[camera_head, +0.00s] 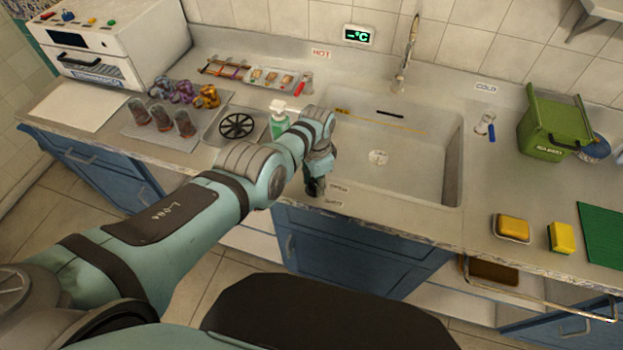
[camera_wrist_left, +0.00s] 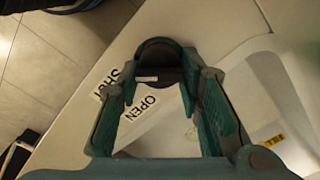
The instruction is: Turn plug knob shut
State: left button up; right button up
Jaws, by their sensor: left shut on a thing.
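The knob is hidden behind the gripper in the head view. An OPEN label (camera_wrist_left: 140,108) and a SHUT label (camera_wrist_left: 108,84) lie beside the knob on the counter. The sink (camera_head: 405,178) has a pale round drain (camera_head: 378,157) in its floor. My right gripper is not in view.
A green soap bottle (camera_head: 278,122) stands close behind my left wrist. The faucet (camera_head: 405,60) rises behind the sink. Glasses (camera_head: 162,118) and a white oven (camera_head: 100,45) are at left. A green bin (camera_head: 550,125) and sponges (camera_head: 512,228) are at right.

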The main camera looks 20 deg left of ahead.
aim_at(314, 184)
pick_arm(q)
jog(key=shift+s+a+f, duration=0.1)
jog(key=shift+s+a, duration=0.05)
jog(key=o, duration=1.2)
jog(key=shift+a, duration=0.1)
jog(key=shift+r, duration=0.25)
jog(key=shift+r, duration=0.3)
notch_tip(314, 184, up, 11)
jog(key=shift+r, duration=0.1)
